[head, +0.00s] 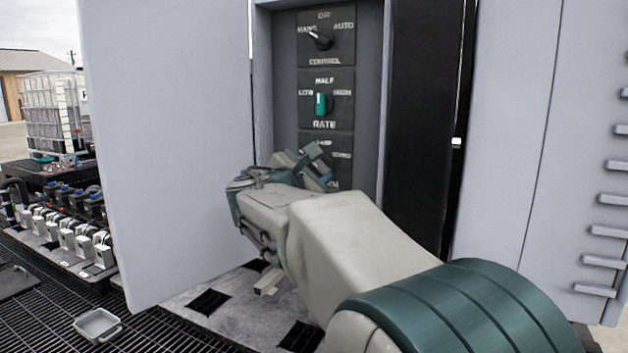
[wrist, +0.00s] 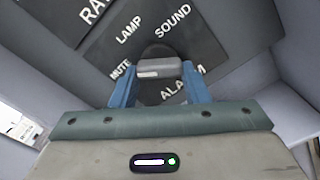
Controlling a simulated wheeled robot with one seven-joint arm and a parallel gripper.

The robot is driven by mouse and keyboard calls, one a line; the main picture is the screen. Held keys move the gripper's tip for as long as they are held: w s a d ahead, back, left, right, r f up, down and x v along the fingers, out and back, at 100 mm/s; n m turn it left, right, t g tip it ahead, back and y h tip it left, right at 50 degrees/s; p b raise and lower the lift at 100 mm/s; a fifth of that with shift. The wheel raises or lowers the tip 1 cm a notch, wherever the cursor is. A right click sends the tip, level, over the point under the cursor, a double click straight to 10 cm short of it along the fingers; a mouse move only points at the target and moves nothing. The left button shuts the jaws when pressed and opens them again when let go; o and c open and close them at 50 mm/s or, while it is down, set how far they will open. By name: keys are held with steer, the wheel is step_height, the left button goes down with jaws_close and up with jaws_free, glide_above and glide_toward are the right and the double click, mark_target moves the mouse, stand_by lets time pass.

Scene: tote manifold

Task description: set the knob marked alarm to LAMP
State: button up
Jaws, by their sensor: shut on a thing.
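The alarm plate (wrist: 210,45) is dark, with MUTE, LAMP, SOUND and ALARM lettered in white. It looks tilted in the wrist view. Its grey knob (wrist: 165,68) sits between the blue fingers of my gripper (wrist: 160,76), which is shut on it. A white mark shows at the left end of the knob, on the side toward MUTE rather than LAMP. In the head view my gripper (head: 312,168) reaches the lowest plate (head: 342,148) in the cabinet and hides its knob and much of its lettering.
Above are the RATE plate with a teal knob (head: 321,104) and the CONTROL plate with a black knob (head: 320,39). An open cabinet door (head: 165,150) stands at left. A small grey tray (head: 97,325) lies on the floor grating.

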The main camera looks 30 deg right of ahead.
steer(key=m+b, duration=0.9)
steer(key=b, duration=0.2)
steer(key=shift+w+b, duration=0.1)
steer(key=shift+b, duration=0.25)
steer(key=shift+m+b, duration=0.5)
steer(key=shift+m, duration=0.1)
steer(key=shift+r, duration=0.15)
steer(key=o, duration=1)
steer(key=shift+a+r, duration=0.1)
